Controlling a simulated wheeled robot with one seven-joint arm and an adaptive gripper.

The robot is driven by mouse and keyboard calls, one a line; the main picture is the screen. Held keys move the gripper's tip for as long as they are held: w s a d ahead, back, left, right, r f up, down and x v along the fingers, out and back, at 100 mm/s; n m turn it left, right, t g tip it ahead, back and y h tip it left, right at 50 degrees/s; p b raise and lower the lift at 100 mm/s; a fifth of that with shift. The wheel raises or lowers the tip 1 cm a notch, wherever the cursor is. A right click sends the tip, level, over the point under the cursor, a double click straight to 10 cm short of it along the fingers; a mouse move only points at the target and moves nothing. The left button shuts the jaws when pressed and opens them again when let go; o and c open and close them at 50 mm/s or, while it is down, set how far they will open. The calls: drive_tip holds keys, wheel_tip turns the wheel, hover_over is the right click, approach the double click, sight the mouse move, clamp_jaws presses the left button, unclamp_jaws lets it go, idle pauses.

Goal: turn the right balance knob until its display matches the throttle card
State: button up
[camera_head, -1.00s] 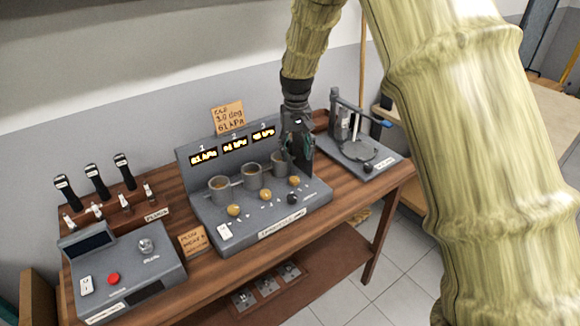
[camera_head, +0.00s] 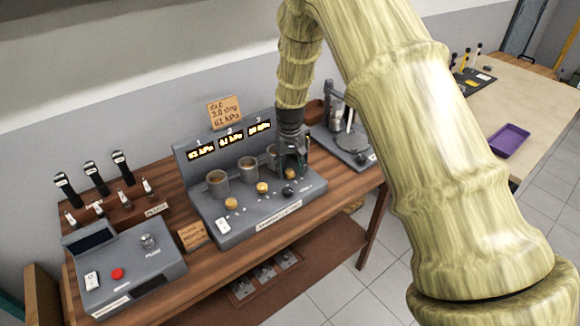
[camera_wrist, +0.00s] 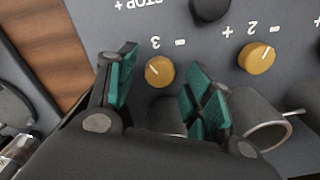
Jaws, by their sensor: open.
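The right balance knob, yellow with a white pointer line and marked 3, lies between my fingertips in the wrist view (camera_wrist: 158,71); in the head view this knob (camera_head: 290,173) shows at the front of the grey console (camera_head: 222,240). My gripper (camera_wrist: 162,70) is open, with a gap between each green-padded finger and the knob. In the head view my gripper (camera_head: 291,168) is low over the console's right end. The third display (camera_head: 259,128) is lit, but its number is too small to read surely. The throttle card (camera_head: 225,112) above seems to read 3.0 deg, 61 kPa.
The middle knob (camera_wrist: 256,57) and a black knob (camera_wrist: 209,8) are close by. A grey cup (camera_wrist: 259,120) stands beside my right finger. A device with a round plate (camera_head: 350,143) stands right of the console. A plug tester (camera_head: 130,268) sits left.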

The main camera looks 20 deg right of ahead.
drive_tip(key=shift+f, duration=0.35)
drive_tip(key=shift+r, duration=0.1)
drive_tip(key=shift+c, duration=0.3)
drive_tip(key=c, duration=1)
drive_tip(key=shift+m, duration=0.3)
drive_tip(key=shift+m+b, duration=0.4)
drive_tip(key=shift+m, duration=2.2)
